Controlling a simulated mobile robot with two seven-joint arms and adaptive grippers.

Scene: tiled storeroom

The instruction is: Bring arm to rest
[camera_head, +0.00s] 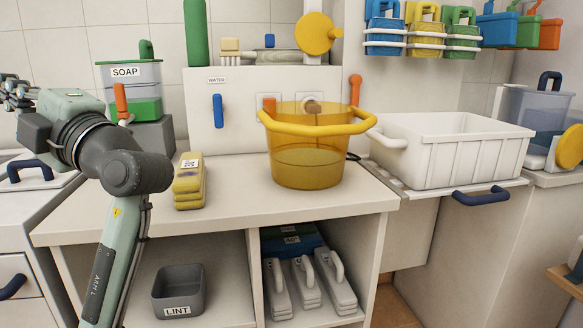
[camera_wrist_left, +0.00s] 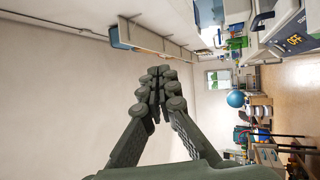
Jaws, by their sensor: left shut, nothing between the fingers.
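My left arm rises from the bottom left of the head view and bends at a dark elbow joint. My left gripper (camera_head: 14,92) is at the far left edge of the head view, raised in front of the tiled wall and partly cut off by the frame. In the left wrist view, the left gripper's fingers (camera_wrist_left: 158,85) meet at their tips and hold nothing. Behind them are a blank wall and, off to the right, a sideways view of the room. My right gripper is in neither view.
The counter (camera_head: 235,211) holds a yellow transparent bucket (camera_head: 306,165) and a stack of yellow sponges (camera_head: 189,183). A white crate (camera_head: 462,160) stands at the right. A soap container (camera_head: 131,88) is behind my arm. A grey lint bin (camera_head: 178,291) sits below. The counter's front left is clear.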

